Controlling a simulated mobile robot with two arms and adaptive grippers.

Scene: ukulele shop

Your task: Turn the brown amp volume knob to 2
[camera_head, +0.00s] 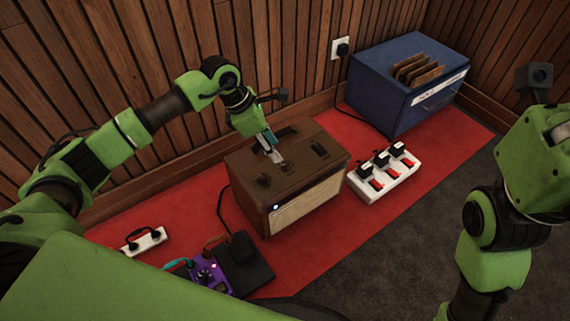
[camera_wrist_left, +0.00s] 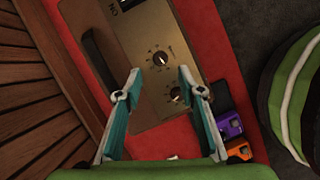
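The brown amp (camera_head: 302,208) stands on the red mat, its control panel facing up. In the left wrist view, two dark round knobs with dial marks sit on the panel: an upper knob (camera_wrist_left: 160,58) and a lower knob (camera_wrist_left: 177,95). Their labels and exact settings are too small to read. My left gripper (camera_head: 274,155) is over the amp's top, pointing down. In the left wrist view its teal fingers (camera_wrist_left: 155,88) are spread apart, with no knob clamped between them. My right arm is at the right, but its fingers are not visible.
A blue crate (camera_head: 395,92) with brown sleeves stands behind right. A power strip (camera_head: 143,240) is at left. A wooden wall closes the back.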

